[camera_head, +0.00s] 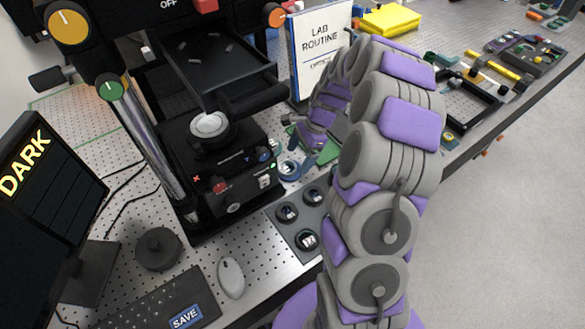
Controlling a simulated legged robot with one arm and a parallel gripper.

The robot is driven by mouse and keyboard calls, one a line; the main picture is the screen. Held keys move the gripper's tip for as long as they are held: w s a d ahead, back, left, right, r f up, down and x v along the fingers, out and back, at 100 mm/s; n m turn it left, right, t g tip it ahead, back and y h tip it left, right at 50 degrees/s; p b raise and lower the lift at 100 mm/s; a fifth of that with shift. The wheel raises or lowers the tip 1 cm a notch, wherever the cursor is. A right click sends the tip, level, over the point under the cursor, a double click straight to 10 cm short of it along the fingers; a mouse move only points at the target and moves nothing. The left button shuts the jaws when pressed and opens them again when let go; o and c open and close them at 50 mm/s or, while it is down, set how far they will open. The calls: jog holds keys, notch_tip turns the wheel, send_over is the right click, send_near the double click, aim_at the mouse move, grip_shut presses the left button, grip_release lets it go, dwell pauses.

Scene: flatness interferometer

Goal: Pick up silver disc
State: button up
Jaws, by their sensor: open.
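A round silver disc (210,125) sits on the black stage of the interferometer (225,165), left of my arm. Its top is light and shiny. My gripper (302,138) is at the end of my grey and purple arm, to the right of the stage and apart from the disc. Its jaws are open and appear empty, though they are small in view and partly turned away. Several dark round pieces with shiny centres sit in a grey holder (297,222) in front of the instrument. Another round piece (289,168) lies just below my gripper.
A "LAB ROUTINE" sign (320,50) stands behind my gripper. A dark tray-like part (220,75) overhangs the stage. A monitor (45,190), keyboard (150,305), mouse (231,278) and black knob (157,249) occupy the left front. Tools and frames lie at the right back.

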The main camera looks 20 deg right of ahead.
aim_at(288, 166)
jog(key=a, duration=0.1)
jog(key=a+f, duration=0.1)
jog(key=a, duration=0.1)
jog(key=a+f, duration=0.1)
jog(key=shift+a, duration=0.3)
jog(key=d, duration=0.2)
jog(key=shift+d+f, duration=0.15)
jog(key=shift+d, duration=0.25)
jog(key=c, duration=0.6)
jog(key=shift+c, duration=0.9)
jog(key=shift+a, duration=0.9)
jog(key=c, duration=0.5)
jog(key=shift+d, duration=0.2)
